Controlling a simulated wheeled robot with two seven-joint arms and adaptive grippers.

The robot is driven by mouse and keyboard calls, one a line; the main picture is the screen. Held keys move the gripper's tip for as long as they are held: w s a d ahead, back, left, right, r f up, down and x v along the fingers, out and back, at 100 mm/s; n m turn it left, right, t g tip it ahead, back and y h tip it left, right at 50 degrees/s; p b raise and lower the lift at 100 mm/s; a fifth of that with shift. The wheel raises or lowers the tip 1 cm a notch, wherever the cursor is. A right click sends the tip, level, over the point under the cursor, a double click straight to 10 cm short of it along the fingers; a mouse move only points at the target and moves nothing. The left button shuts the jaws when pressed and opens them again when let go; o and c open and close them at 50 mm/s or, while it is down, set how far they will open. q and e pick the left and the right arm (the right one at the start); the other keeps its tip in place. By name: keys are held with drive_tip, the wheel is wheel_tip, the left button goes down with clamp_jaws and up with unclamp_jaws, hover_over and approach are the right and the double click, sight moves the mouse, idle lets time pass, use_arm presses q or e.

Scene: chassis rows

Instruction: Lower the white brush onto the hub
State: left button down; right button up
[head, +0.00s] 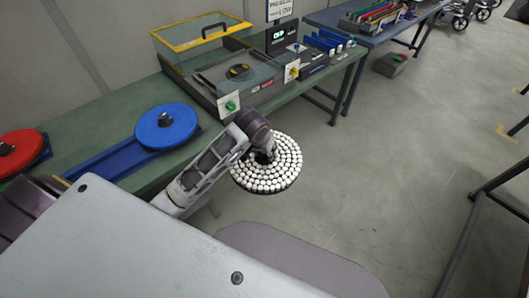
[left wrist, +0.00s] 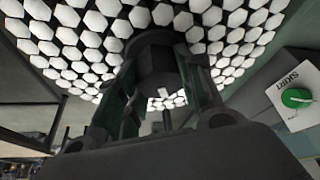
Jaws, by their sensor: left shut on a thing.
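The white brush (head: 283,178) is a round disc covered in white tufts. It hangs in the air beyond the front edge of the green bench. My left gripper (head: 264,157) is shut on the middle of the brush. In the left wrist view the brush (left wrist: 225,38) fills the top, with the fingers of my left gripper (left wrist: 165,95) around a dark central stub. A dark round piece (head: 238,72) that looks like the hub sits in the grey machine on the bench, apart from the brush. My right gripper is not in view.
A blue disc (head: 166,125) and a red disc (head: 18,150) lie on the green bench (head: 88,135). A green knob (head: 229,105) stands on the machine's front corner, near the brush. A yellow-framed clear cover (head: 200,35) stands behind.

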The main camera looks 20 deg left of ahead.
use_arm(q)
drive_tip(key=shift+w+d+r, duration=0.15)
drive_tip(key=shift+w+r, duration=0.4)
drive_tip(key=shift+r, duration=0.2)
drive_tip(key=shift+w+r+p, duration=0.3)
drive_tip(key=shift+w+r, duration=0.3)
drive_tip(key=shift+r, duration=0.25)
drive_tip(key=w+a+r+p, duration=0.2)
drive_tip(key=w+a+r, duration=0.15)
drive_tip(key=r, duration=0.55)
drive_tip(key=w+a+r+p, duration=0.2)
drive_tip(key=w+a+r, duration=0.15)
drive_tip(key=r, duration=0.55)
drive_tip(key=w+a+r+p, duration=0.2)
drive_tip(key=a+r+p, duration=0.15)
drive_tip(key=r, duration=0.55)
drive_tip(key=s+a+f+n+y, duration=0.1)
drive_tip(key=s+f+n+y, duration=0.1)
drive_tip(key=s+f+n, duration=0.3)
drive_tip(key=shift+s+f, duration=0.4)
drive_tip(key=shift+f, duration=0.3)
drive_tip(key=shift+n, duration=0.3)
